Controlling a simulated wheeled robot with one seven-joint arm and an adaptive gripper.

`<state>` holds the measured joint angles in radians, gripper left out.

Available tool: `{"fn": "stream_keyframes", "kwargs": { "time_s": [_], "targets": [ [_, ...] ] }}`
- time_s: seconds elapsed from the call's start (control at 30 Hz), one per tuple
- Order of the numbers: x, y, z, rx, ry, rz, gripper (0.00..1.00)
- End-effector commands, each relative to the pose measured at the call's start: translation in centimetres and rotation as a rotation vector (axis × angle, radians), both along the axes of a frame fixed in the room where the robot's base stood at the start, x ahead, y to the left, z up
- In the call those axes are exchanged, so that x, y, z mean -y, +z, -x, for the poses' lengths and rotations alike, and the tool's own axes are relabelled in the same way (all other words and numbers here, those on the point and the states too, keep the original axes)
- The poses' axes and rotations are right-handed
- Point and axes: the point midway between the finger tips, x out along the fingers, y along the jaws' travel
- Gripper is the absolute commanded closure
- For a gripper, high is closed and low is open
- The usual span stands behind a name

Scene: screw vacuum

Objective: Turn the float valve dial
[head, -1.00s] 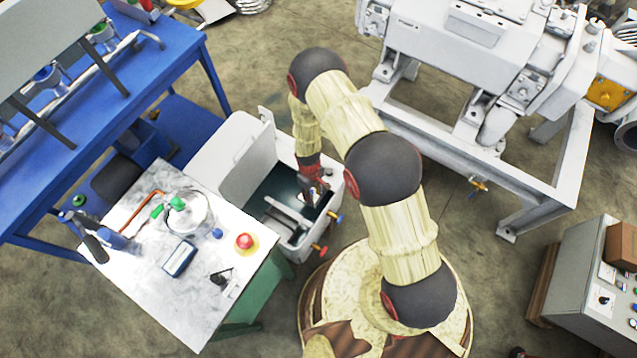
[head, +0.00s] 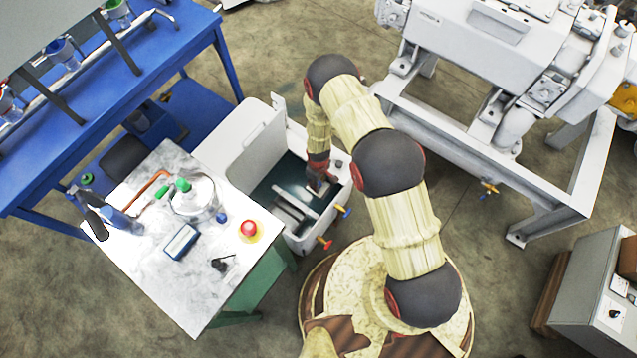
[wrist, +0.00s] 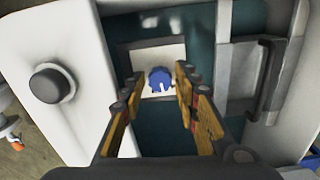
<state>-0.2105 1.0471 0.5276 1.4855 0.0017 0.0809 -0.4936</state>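A small blue dial (wrist: 160,78) sits on a white plate inside the open tank, in the wrist view. I take it to be the float valve dial. My gripper (wrist: 157,88) is open, with its two fingers on either side of the dial in the picture. I see no clear contact, and the gap in depth is hard to judge. In the head view my gripper (head: 318,184) reaches down into the right part of the white tank (head: 228,148). My gripper hides the dial there.
A round black knob (wrist: 47,83) stands on the tank rim left of my gripper. A dark handle (wrist: 268,78) lies to the right. Red (head: 325,243) and blue (head: 345,211) valves stick out of the tank. A marble-topped table (head: 165,285) stands close by.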

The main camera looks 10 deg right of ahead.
Motion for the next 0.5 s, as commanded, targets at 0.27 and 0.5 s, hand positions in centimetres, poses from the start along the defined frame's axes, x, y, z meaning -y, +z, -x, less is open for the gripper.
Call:
{"fn": "stream_keyframes", "kwargs": {
  "time_s": [0.27,0.5],
  "targets": [
    [0.01,0.04,0.01,0.000,0.000,0.000,0.74],
    [0.01,0.04,0.02,0.000,0.000,0.000,0.88]
  ]
}}
